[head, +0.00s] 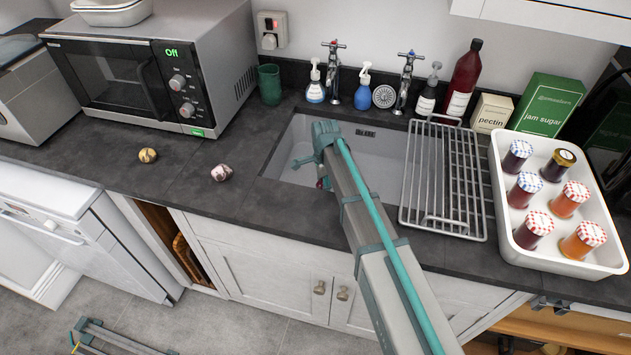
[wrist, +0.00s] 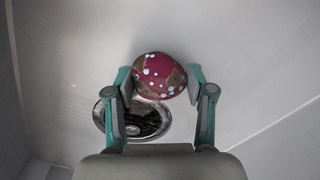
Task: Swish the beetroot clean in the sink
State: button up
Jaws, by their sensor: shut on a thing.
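The beetroot (wrist: 158,76) is round and dark red, with brown patches and pale spots on its skin. My gripper (wrist: 157,82) is shut on it, one finger on each side, in the wrist view. In the head view my gripper (head: 309,171) reaches down into the sink (head: 376,150), and the beetroot is mostly hidden by my arm. The sink's pale basin (wrist: 245,50) fills the wrist view. A round metal drain (wrist: 113,95) lies below the beetroot, partly covered by it and a finger. I cannot tell whether the basin holds water.
A wire drying rack (head: 450,180) lies right of the basin, beside a white tray (head: 560,260) of jars. Taps (head: 405,80) and bottles (head: 465,80) line the back. Two patterned round items (head: 147,155) (head: 221,173) lie on the counter at left, near a microwave (head: 150,75).

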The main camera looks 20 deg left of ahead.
jog(key=shift+d, duration=0.65)
jog(key=shift+a+p, duration=0.3)
jog(key=shift+a, duration=2.7)
jog(key=shift+d, duration=3)
jog(key=shift+a+p, duration=0.35)
jog(key=shift+a, duration=2.65)
jog(key=shift+d, duration=3)
jog(key=shift+a+p, duration=0.3)
jog(key=shift+a, duration=2.7)
jog(key=shift+d, duration=3)
jog(key=shift+a, duration=3)
notch_tip(320, 180, up, 10)
jog(key=p, duration=0.5)
